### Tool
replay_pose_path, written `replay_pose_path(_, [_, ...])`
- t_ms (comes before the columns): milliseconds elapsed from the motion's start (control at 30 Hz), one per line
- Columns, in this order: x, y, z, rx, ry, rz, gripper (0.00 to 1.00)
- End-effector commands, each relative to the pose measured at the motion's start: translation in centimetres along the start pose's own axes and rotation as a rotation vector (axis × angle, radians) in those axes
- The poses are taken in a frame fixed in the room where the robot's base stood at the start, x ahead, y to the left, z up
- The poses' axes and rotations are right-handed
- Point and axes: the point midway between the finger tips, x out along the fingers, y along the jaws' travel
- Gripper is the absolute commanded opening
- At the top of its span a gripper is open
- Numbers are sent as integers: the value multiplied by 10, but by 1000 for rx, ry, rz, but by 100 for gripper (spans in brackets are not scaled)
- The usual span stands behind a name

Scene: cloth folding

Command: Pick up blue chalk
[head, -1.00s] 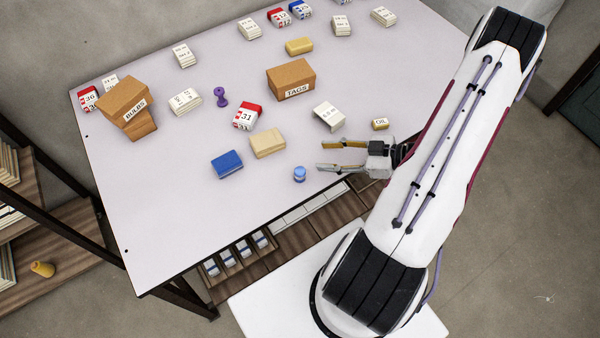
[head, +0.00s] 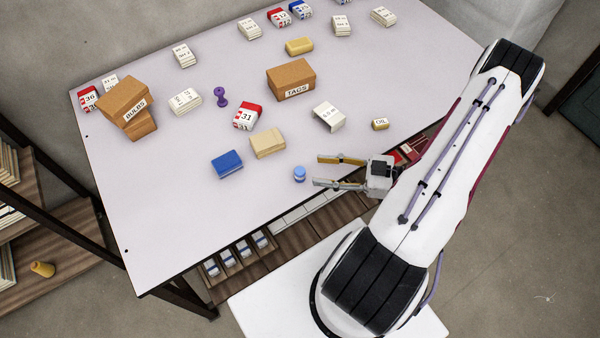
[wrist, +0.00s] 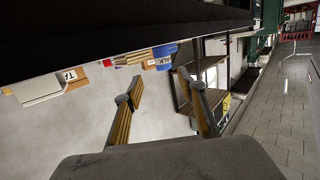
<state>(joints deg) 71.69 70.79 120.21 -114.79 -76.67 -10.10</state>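A small blue cylinder with a lighter top (head: 299,174), which looks like the blue chalk, stands near the table's front edge in the head view. My gripper (head: 316,170) is open and empty just right of it. Its fingers point left, with the cylinder slightly beyond the fingertips. I cannot tell their height difference. In the wrist view my gripper's fingers (wrist: 160,78) are spread. A blue object (wrist: 161,56) shows beyond them; I cannot tell whether it is the cylinder or the blue block (head: 227,165).
The blue block, a tan block (head: 268,144), a red and white calendar block (head: 247,116), a white card (head: 328,116) and an OIL box (head: 380,124) lie nearby. The TAGS box (head: 291,79) is farther back. Bare table (head: 180,220) lies front left.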

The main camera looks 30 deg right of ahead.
Motion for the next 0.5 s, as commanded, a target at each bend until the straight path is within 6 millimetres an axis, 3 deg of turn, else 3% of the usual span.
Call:
replay_pose_path(200, [15,-1,1,0,0,-1,40])
replay_pose_path(500, [18,-1,1,0,-1,0,40])
